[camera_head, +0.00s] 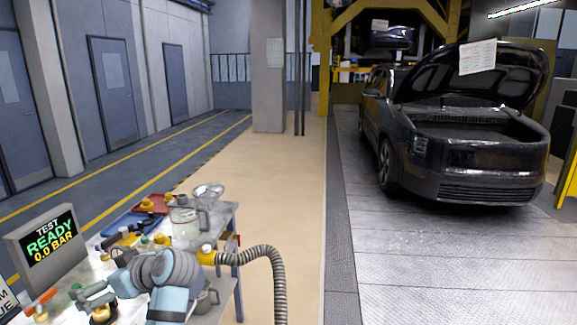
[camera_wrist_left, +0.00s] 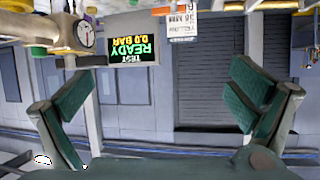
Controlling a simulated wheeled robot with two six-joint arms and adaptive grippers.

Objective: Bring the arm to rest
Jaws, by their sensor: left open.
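My left arm (camera_head: 165,280) comes in low over the workbench at the lower left of the head view. Its left gripper (camera_head: 88,292) points left over the bench. In the left wrist view the gripper (camera_wrist_left: 163,95) has its two green-padded fingers wide apart, with nothing between them. That view is upside down. My right gripper is in neither view.
The workbench (camera_head: 226,215) holds a test screen (camera_head: 48,245) reading "READY 0.0 BAR", a clear jug (camera_head: 187,220), a metal bowl (camera_head: 208,191) and small fittings close to the arm. A ribbed hose (camera_head: 278,275) curves beside it. A black car (camera_head: 455,150) stands right, bonnet up.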

